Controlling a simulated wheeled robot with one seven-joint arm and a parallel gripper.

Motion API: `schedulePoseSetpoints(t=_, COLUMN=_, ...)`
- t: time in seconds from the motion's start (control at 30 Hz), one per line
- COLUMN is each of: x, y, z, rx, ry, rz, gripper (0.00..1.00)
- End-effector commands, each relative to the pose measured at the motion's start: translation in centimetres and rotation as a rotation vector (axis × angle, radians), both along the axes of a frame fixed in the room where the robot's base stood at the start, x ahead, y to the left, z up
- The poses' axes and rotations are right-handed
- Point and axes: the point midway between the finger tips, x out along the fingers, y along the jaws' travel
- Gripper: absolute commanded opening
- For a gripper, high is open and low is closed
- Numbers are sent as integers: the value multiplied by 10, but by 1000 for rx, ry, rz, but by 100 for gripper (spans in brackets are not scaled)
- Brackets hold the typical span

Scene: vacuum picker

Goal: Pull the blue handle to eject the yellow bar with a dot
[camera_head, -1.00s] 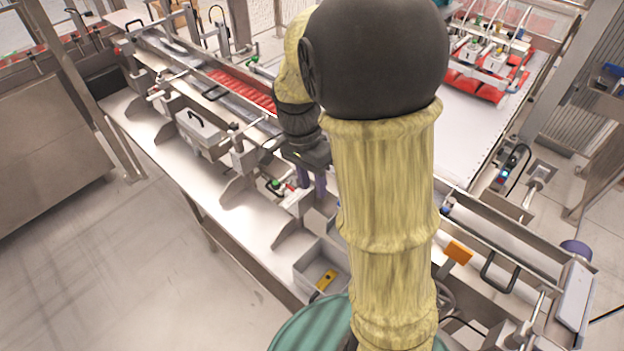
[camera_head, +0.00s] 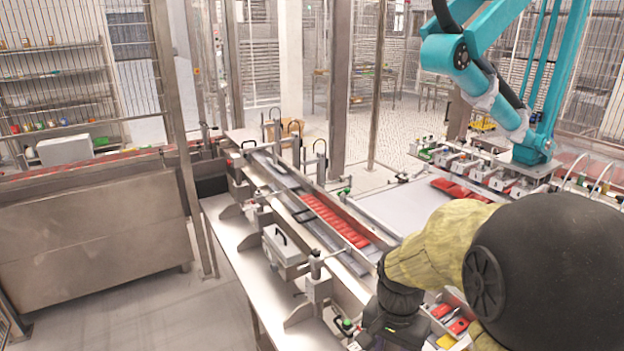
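My arm comes in from the lower right, its black and yellow links covering that corner. The dark body of my gripper (camera_head: 398,328) is at the bottom edge, just right of the conveyor's near end. Its fingers are cut off or hidden, so I cannot tell if they are open or hold anything. I cannot make out the blue handle. A small yellow piece (camera_head: 446,341) shows in part beside my arm, but no dot is visible on it.
A conveyor line (camera_head: 318,222) with red packs (camera_head: 335,220) runs diagonally through the middle. A grey box with a handle (camera_head: 283,250) is mounted on its left side. A teal picker robot (camera_head: 490,70) stands at upper right over a white belt (camera_head: 400,208). Floor at lower left is clear.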

Motion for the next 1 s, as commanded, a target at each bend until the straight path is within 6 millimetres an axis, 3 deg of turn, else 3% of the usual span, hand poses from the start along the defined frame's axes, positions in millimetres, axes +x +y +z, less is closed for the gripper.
schedulePoseSetpoints(t=0.3, x=-34, y=1, z=-23, rx=-13, ry=-192, rz=525, gripper=33)
schedulePoseSetpoints(t=0.43, x=-38, y=1, z=-25, rx=-31, ry=-223, rz=615, gripper=33)
schedulePoseSetpoints(t=0.67, x=-38, y=1, z=-25, rx=-33, ry=-225, rz=625, gripper=33)
schedulePoseSetpoints(t=0.83, x=-38, y=1, z=-25, rx=-33, ry=-225, rz=624, gripper=1)
schedulePoseSetpoints(t=1.0, x=-36, y=0, z=-25, rx=-31, ry=-221, rz=612, gripper=0)
